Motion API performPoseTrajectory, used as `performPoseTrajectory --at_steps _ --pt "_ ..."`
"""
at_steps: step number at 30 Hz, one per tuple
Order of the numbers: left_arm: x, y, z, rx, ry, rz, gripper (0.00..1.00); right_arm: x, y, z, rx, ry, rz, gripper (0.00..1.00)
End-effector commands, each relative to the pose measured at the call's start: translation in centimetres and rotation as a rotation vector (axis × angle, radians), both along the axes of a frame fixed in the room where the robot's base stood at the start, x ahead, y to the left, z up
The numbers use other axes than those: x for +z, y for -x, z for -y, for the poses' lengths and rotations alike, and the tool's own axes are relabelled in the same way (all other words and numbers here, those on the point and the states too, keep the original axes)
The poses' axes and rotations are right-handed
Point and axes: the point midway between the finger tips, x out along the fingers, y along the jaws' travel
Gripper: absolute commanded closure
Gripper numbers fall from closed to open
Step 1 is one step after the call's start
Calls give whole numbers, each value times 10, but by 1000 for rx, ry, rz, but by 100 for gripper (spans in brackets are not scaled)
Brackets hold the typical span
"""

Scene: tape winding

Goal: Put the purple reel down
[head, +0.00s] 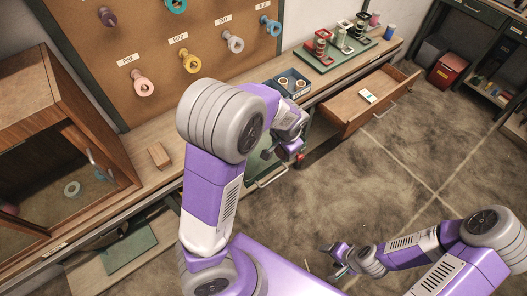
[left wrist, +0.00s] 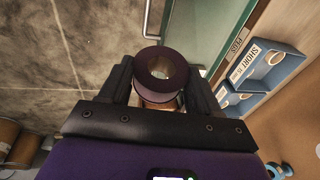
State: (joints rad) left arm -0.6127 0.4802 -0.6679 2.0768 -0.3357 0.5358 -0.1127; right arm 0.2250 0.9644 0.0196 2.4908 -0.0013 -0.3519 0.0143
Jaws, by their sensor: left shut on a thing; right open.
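My left gripper (head: 284,152) is shut on a purple reel, which shows between its two black fingers in the left wrist view (left wrist: 160,52). The reel is dark purple, with its round face and centre hole towards the camera. It is held in front of the bench's front edge, above an open green drawer (head: 262,170). I cannot make out the held reel in the head view. My right gripper (head: 338,256) is open and empty, low over the floor at the lower right.
A pegboard (head: 150,55) carries several coloured reels. A blue two-part bin (head: 285,78) stands on the bench beside my left gripper. An open wooden drawer (head: 352,114) sticks out to the right. An open cabinet (head: 60,130) stands at left, with a wooden block (head: 159,155) near it.

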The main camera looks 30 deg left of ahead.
Motion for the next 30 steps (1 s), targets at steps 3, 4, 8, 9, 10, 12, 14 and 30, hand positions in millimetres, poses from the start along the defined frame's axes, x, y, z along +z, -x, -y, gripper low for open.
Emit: performPoseTrajectory --at_steps 3,4,8,9,10,12,14,30 --pt "-12 0 -12 -140 -44 -107 72 -11 0 0 0 0 0 32" --pt "-15 0 -14 -181 -60 -136 72 -13 0 0 0 0 0 32" --pt "-23 -2 -25 -372 -156 -269 72 -22 0 0 0 0 0 32" --pt "-26 -3 -29 -438 -195 -316 72 -26 0 0 0 0 0 32" --pt "-29 -3 -32 -493 -233 -352 72 -28 0 0 0 0 0 32" --pt "-33 -5 -39 -625 -334 -437 72 -35 0 0 0 0 0 32" --pt "-36 -8 -45 -731 -432 -503 72 -41 0 0 0 0 0 32" --pt "-44 -48 -82 -1217 -1171 -689 72 -80 0 0 0 0 0 32"
